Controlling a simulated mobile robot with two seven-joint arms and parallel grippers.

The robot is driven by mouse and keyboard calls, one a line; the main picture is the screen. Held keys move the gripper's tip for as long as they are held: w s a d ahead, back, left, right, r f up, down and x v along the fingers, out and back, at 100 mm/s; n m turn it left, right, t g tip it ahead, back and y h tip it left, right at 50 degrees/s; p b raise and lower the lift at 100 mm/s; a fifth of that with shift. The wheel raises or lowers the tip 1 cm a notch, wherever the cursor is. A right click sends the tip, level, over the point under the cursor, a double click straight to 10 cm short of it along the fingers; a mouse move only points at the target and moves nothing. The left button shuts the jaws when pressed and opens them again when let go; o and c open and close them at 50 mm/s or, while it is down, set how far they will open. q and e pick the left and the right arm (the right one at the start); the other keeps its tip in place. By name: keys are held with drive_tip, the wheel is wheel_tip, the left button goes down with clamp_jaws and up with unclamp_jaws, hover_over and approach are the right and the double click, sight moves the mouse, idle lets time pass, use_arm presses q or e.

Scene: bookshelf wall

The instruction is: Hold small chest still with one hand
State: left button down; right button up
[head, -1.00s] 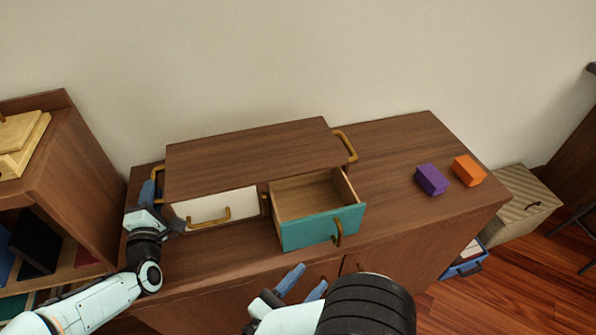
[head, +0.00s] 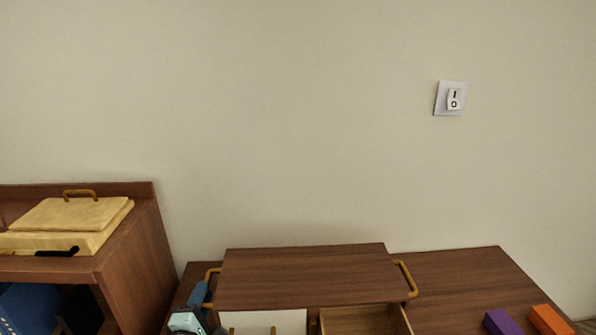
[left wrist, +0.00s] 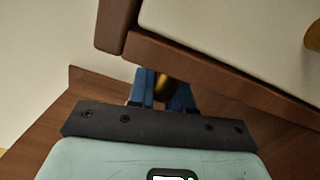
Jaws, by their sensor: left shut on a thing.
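The small chest (head: 308,275) is a brown wooden box with brass side handles, standing on the cabinet top; its lower part is cut off by the head view's bottom edge. Its white-fronted drawer (head: 255,320) is at left, and the drawer at right (head: 366,320) is pulled open. My left gripper (head: 199,296) is at the chest's left end, shut on the left brass handle (head: 212,273). In the left wrist view its blue fingers (left wrist: 162,88) close around the brass handle (left wrist: 162,84), beside the chest's white drawer front (left wrist: 230,35). My right gripper is out of view.
Purple (head: 502,322) and orange (head: 549,319) blocks lie on the cabinet top (head: 455,275) to the right. A shelf unit (head: 135,260) with a yellow box (head: 75,220) stands at left.

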use_arm(q)
drive_tip(key=shift+a+f, duration=0.35)
drive_tip(key=shift+f, duration=0.05)
drive_tip(key=c, duration=1)
unclamp_jaws()
drive_tip(key=shift+o, duration=0.2)
drive_tip(key=shift+w, duration=0.1)
drive_tip(key=shift+r, duration=0.15)
drive_tip(key=shift+d+r, duration=0.1)
